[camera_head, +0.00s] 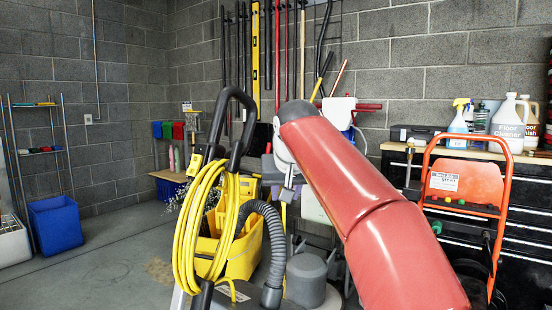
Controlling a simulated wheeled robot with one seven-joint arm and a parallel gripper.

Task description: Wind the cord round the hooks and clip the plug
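A yellow cord (187,235) hangs in several long loops on the upright handle (246,113) of a floor machine, left of centre. The loops pass over a dark part near the top of the handle, probably a hook, and reach down past a lower dark part. A loose length of yellow cord shows near the lower right of the loops. I cannot make out the plug or a clip. My red arm crosses the right middle, its far end just right of the handle.
A grey ribbed hose (274,255) and a yellow mop bucket (243,255) stand close behind the cord. A blue bin (56,224) is at left. The floor between bin and machine is clear.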

